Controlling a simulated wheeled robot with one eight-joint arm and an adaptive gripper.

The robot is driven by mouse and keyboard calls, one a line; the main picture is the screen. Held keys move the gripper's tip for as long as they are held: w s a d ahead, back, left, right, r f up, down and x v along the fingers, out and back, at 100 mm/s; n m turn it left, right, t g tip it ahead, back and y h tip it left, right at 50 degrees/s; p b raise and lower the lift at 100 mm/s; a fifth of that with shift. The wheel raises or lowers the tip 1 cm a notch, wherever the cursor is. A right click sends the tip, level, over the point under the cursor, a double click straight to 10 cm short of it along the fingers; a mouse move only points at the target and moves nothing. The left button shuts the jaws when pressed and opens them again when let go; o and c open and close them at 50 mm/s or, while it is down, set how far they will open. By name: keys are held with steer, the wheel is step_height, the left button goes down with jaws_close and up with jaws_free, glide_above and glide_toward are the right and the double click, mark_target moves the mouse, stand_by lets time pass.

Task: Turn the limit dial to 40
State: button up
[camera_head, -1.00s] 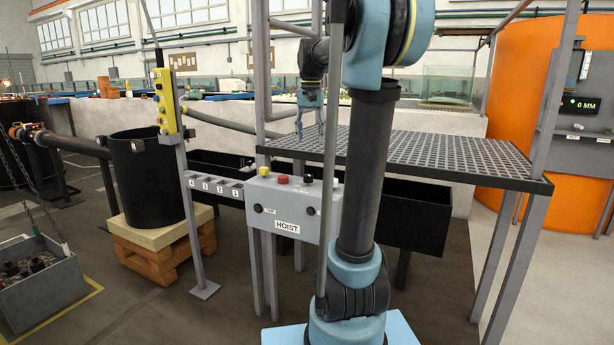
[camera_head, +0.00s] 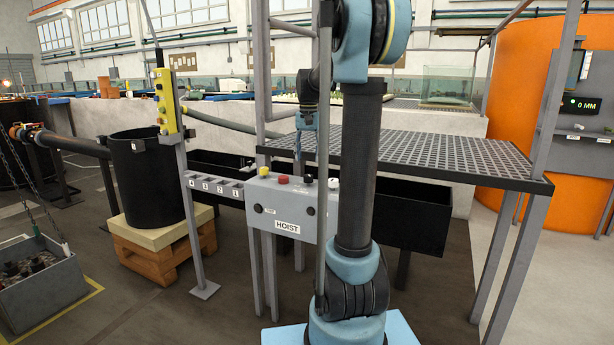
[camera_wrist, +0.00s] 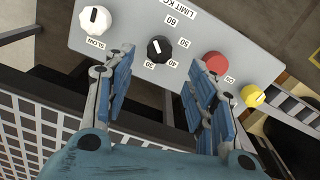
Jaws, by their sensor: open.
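The limit dial is a small black knob (camera_wrist: 160,48) with a white mark, on the sloped top of the grey hoist box (camera_head: 332,208). I see no contact, and the height above the dial is unclear. In the head view my gripper (camera_head: 298,155) hangs just above and behind the box.
Beside the dial are a white knob marked SLOW (camera_wrist: 95,20), a red button (camera_wrist: 216,63) and a yellow button (camera_wrist: 252,96). A perforated dark platform (camera_head: 450,155) is close behind and right of the box. A grey upright post (camera_head: 263,80) stands left of my gripper.

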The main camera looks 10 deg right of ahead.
mark_target(308, 175)
step_height(308, 175, down, 8)
steer(key=shift+r, duration=0.15)
stand_by(0.4)
steer(key=c, duration=1.1)
